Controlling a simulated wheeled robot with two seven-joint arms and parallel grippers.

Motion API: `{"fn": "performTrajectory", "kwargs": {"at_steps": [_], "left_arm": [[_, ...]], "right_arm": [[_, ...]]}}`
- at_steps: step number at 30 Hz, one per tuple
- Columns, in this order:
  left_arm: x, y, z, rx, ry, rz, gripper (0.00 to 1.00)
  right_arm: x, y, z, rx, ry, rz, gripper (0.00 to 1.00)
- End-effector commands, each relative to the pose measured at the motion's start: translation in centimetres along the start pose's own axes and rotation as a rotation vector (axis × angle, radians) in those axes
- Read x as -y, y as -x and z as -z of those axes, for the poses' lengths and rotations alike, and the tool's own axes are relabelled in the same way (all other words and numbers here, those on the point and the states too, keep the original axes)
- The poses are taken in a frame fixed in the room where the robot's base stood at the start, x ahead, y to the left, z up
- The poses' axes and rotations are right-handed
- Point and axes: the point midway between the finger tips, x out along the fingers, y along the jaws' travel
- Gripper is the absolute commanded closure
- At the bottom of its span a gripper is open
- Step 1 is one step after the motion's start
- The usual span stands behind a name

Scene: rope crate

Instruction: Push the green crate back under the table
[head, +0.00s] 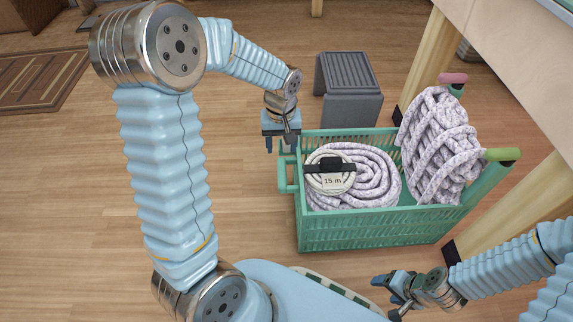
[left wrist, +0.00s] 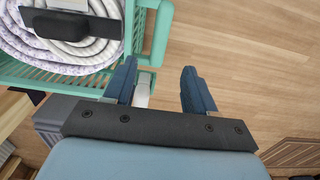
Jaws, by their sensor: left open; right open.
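The green crate (head: 375,232) stands on the floor at the table's near side, its right end by the table legs. A loop handle (head: 287,176) sticks out from its left end; the handle also shows in the left wrist view (left wrist: 161,32). Inside lie a flat coil of pale rope (head: 372,172) with a "15 m" label and a knotted rope bundle (head: 438,140). My left gripper (head: 282,143) is open, pointing down by the crate's back left corner, with nothing between its fingers (left wrist: 160,90). My right gripper (head: 388,289) is open and empty in front of the crate.
The table (head: 535,65) is at the right, with wooden legs behind (head: 427,62) and in front (head: 515,210). A grey step stool (head: 348,92) stands just behind the crate. Pink (head: 453,78) and green (head: 502,155) grips rise at the crate's right end.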

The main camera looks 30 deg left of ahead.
Motion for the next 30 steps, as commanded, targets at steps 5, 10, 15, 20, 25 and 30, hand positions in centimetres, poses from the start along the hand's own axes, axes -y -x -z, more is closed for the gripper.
{"fn": "performTrajectory", "kwargs": {"at_steps": [5, 10, 15, 20, 25, 30], "left_arm": [[0.1, -4.1, -0.1, 0.005, 0.0, 0.003, 0.45], [0.1, -8.1, -0.1, 0.005, 0.001, 0.002, 0.45], [0.0, -11.1, -0.1, 0.003, -0.001, 0.002, 0.45], [0.0, -12.4, -0.1, 0.002, 0.0, 0.001, 0.45], [0.0, -12.7, -0.1, 0.001, 0.0, 0.0, 0.45], [0.0, -12.7, -0.1, 0.001, 0.0, 0.0, 0.46]], "right_arm": [[-0.4, -1.2, -0.1, 0.001, 0.0, 0.001, 0.34], [-0.7, -2.1, 0.0, -0.002, 0.0, 0.001, 0.34], [-1.0, -2.7, 0.1, -0.004, -0.001, 0.001, 0.34], [-1.1, -2.9, 0.1, -0.005, -0.001, 0.001, 0.34], [-1.1, -3.0, 0.1, -0.006, -0.001, 0.001, 0.34], [-1.1, -2.9, 0.1, -0.006, -0.001, 0.001, 0.34]]}}
